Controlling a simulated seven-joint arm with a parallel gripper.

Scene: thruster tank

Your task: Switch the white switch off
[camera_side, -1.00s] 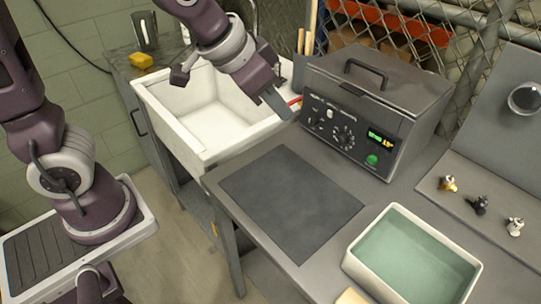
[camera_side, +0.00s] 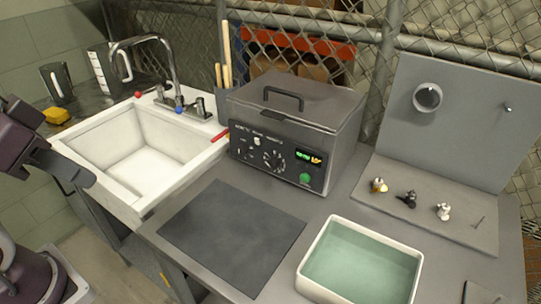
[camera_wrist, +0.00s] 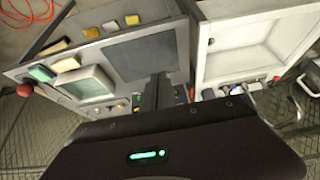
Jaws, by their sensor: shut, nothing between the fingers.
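The grey lidded machine (camera_side: 292,125) stands at the back of the bench, with its control panel facing front. A small white switch (camera_side: 257,141) sits at the panel's upper left, above a round dial (camera_side: 273,160). It is too small to tell which way it is set. A lit green display (camera_side: 307,157) and a green button (camera_side: 305,178) are to its right. My gripper (camera_side: 84,178) is at the left edge, over the sink's near left side, well apart from the machine. In the wrist view my gripper (camera_wrist: 155,92) is shut and empty.
A white sink (camera_side: 140,155) with a faucet (camera_side: 150,60) lies between my gripper and the machine. A dark mat (camera_side: 232,235) lies in front of the machine. A water-filled tub (camera_side: 312,248) and several small fittings (camera_side: 410,199) are to the right.

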